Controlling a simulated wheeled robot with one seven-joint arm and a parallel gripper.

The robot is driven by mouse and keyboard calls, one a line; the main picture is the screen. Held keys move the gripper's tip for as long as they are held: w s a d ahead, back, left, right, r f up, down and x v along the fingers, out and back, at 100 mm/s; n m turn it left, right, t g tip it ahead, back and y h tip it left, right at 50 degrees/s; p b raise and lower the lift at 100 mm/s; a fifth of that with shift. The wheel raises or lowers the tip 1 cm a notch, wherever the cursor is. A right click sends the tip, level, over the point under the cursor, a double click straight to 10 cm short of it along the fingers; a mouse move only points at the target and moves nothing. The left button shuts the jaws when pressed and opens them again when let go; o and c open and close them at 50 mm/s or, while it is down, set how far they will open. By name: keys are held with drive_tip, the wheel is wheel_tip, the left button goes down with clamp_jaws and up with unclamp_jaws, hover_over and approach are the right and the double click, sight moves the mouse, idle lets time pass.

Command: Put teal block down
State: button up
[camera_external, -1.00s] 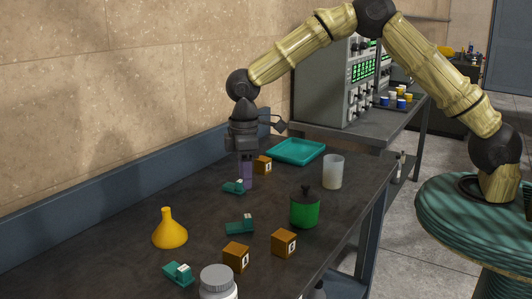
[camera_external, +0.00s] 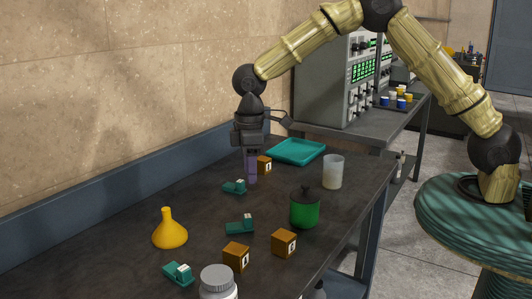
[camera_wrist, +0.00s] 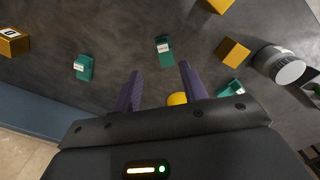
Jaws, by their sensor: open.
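Three teal blocks with white tops lie on the dark table. One teal block (camera_external: 235,187) sits just left of my gripper; it appears to be the left one (camera_wrist: 83,67) in the wrist view. A second teal block (camera_external: 240,225) lies mid-table and shows beyond my fingertips in the wrist view (camera_wrist: 165,50). A third teal block (camera_external: 179,273) is at the front left. My gripper (camera_external: 252,179) is low over the table. In the wrist view its purple fingers (camera_wrist: 160,70) are apart with nothing held between them.
An orange cube (camera_external: 264,164) stands close behind my gripper. Two more orange cubes (camera_external: 236,256) (camera_external: 284,242), a yellow funnel (camera_external: 169,232), a white jar (camera_external: 218,284), a green pot (camera_external: 305,211) and a beaker (camera_external: 333,174) stand around. A teal tray (camera_external: 298,151) lies at the back.

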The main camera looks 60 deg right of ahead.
drive_tip(key=s+d+r+m+t, duration=0.2)
drive_tip(key=s+d+m, duration=0.6)
drive_tip(key=s+d, duration=1.1)
drive_tip(key=s+r, duration=0.2)
drive_tip(key=s, duration=0.1)
drive_tip(key=shift+s+d+r+m, duration=0.15)
drive_tip(key=shift+s+d+m, duration=0.05)
drive_tip(key=shift+d+m, duration=0.1)
drive_tip(key=o, duration=0.3)
